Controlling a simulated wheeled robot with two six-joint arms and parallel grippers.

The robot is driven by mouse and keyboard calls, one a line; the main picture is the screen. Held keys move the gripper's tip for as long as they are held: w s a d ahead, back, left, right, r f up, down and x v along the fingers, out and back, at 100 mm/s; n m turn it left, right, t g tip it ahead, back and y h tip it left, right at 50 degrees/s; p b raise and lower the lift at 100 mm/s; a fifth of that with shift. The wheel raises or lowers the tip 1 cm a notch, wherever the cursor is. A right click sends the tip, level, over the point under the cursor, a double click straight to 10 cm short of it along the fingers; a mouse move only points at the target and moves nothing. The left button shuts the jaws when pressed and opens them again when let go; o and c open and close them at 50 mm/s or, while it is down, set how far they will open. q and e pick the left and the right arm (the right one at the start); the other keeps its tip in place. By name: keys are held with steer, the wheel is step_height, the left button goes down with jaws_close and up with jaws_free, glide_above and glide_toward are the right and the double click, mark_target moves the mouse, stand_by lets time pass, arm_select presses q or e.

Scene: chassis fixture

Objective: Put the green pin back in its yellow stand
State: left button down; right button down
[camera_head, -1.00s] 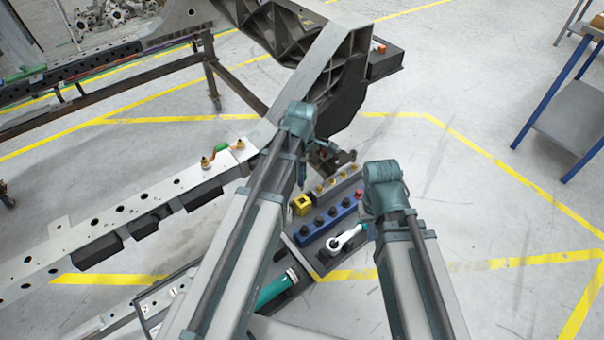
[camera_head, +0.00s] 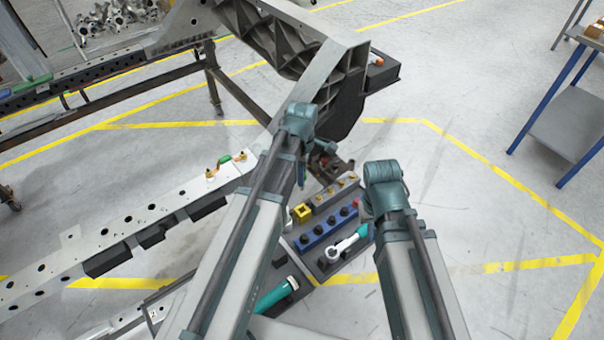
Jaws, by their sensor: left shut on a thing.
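The yellow stand (camera_head: 302,213) is a small yellow block with a dark opening on top, at the left end of the dark tray; nothing is seen standing in it. My left gripper (camera_head: 322,160) is above and right of the stand in the picture, by the brown bracket. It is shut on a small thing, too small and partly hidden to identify. I cannot make out the green pin for certain; a green piece (camera_head: 224,159) lies on the light rail between two orange-yellow fittings. My right arm (camera_head: 385,190) is bent right of the tray, and its gripper is hidden.
The tray holds a blue block (camera_head: 328,228) with dark knobs, a grey block (camera_head: 336,192) with brass-coloured pins and a ratchet with a teal handle (camera_head: 345,245). The chassis beam (camera_head: 340,65) rises behind. A blue-legged bench (camera_head: 565,120) stands right. Floor between is clear.

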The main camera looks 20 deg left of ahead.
arm_select(q)
steer(key=shift+r, duration=0.35)
steer(key=shift+f, duration=0.15)
steer(key=shift+n, duration=0.4)
steer(key=f+b, duration=0.5)
steer(key=shift+w+f+b, duration=0.25)
steer(key=shift+f+b, duration=0.05)
steer(key=shift+r, duration=0.1)
step_height(320, 180, down, 6)
steer(key=b, duration=0.5)
steer(key=shift+r+b, duration=0.1)
steer(key=shift+b, duration=0.25)
steer(key=shift+f, duration=0.25)
steer(key=shift+f+b, duration=1.05)
steer(key=shift+b, duration=0.25)
steer(key=shift+f+b, duration=1.15)
